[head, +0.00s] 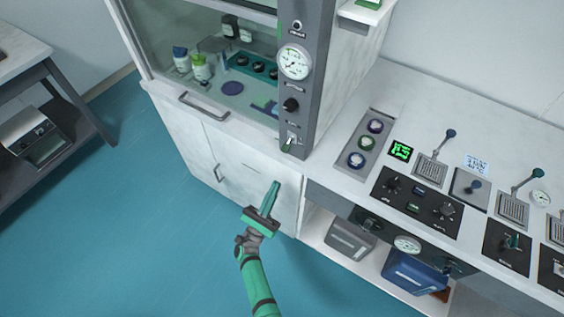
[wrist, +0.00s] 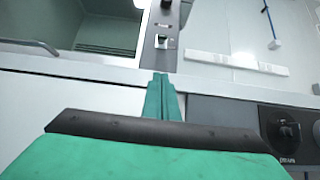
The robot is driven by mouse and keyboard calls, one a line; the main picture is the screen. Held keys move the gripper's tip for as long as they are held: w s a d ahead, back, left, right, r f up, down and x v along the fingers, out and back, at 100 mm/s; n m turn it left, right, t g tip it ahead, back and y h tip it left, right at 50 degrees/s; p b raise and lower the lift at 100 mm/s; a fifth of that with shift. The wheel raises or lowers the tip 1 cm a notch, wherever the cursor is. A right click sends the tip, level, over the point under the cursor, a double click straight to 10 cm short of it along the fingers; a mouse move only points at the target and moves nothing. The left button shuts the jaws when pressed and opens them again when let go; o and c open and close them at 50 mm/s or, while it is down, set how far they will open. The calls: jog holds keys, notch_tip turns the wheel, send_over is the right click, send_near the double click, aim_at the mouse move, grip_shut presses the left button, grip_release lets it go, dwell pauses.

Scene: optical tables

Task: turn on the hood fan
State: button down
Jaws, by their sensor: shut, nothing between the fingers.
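The fume hood (head: 190,118) stands at the upper middle of the head view, with a grey control post (head: 305,90) on its right side. On the post are a round gauge (head: 294,62), a black knob (head: 291,104) and, at the bottom, a small toggle switch (head: 289,143). The switch plate also shows in the wrist view (wrist: 164,42), above my fingers. My green gripper (head: 274,187) is shut and empty, in front of the hood's white cabinet, below the switch and apart from it. The labels on the post are too small to read.
Inside the hood are bottles (head: 201,68) and a rack of dark round items (head: 257,66). A hood handle (head: 203,107) juts out at the front. A bench with control panels (head: 417,202) and levers runs to the right. The teal floor (head: 130,220) at left is clear.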

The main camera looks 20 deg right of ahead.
aim_at(286, 148)
jog(key=x, duration=0.9)
jog(key=shift+w+d+r, duration=0.15)
jog(key=shift+d+r, duration=0.05)
jog(key=shift+r, duration=0.05)
jog(key=shift+a+r, duration=0.35)
jog(key=shift+r, duration=0.55)
jog(key=shift+s+a+r, duration=0.2)
jog(key=shift+s+r, duration=0.05)
jog(key=shift+r, duration=0.2)
jog(key=shift+s+a+r, duration=0.15)
jog(key=shift+s+r, duration=0.15)
jog(key=shift+r, duration=0.15)
jog(key=shift+r+y, duration=0.15)
jog(key=shift+y, duration=0.15)
